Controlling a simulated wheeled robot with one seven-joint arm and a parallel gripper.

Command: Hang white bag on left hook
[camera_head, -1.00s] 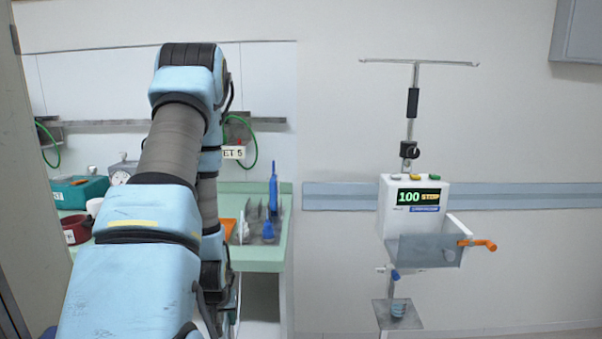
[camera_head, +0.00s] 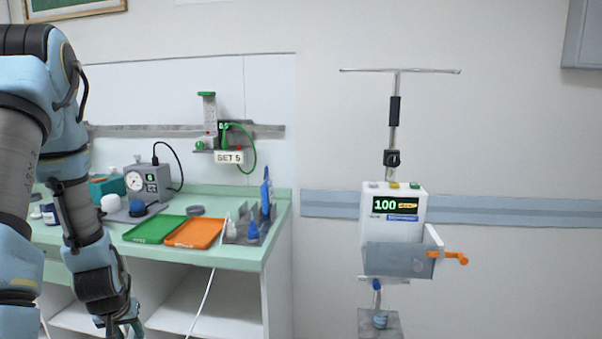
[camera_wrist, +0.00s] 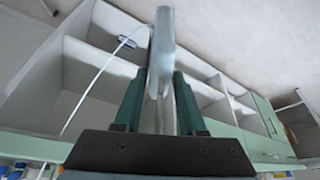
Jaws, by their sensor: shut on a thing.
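In the wrist view, my gripper (camera_wrist: 160,78) is shut on a thin, pale, whitish thing (camera_wrist: 164,40) seen edge-on between the two dark green fingers. It looks like the white bag, but its face is turned away. In the head view, my gripper (camera_head: 122,326) is at the bottom left edge, low in front of the counter, and the held bag does not show there. The left hook (camera_head: 344,71) is the left end of the crossbar on the pole stand (camera_head: 394,110), far to the right of and above my gripper. Nothing hangs on it.
A green-topped counter (camera_head: 275,215) carries a green tray (camera_head: 155,229), an orange tray (camera_head: 195,232) and a gauge box (camera_head: 148,183). A pump box (camera_head: 393,215) with an orange handle (camera_head: 450,256) is on the stand. A thin white line (camera_head: 203,302) hangs before the shelves.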

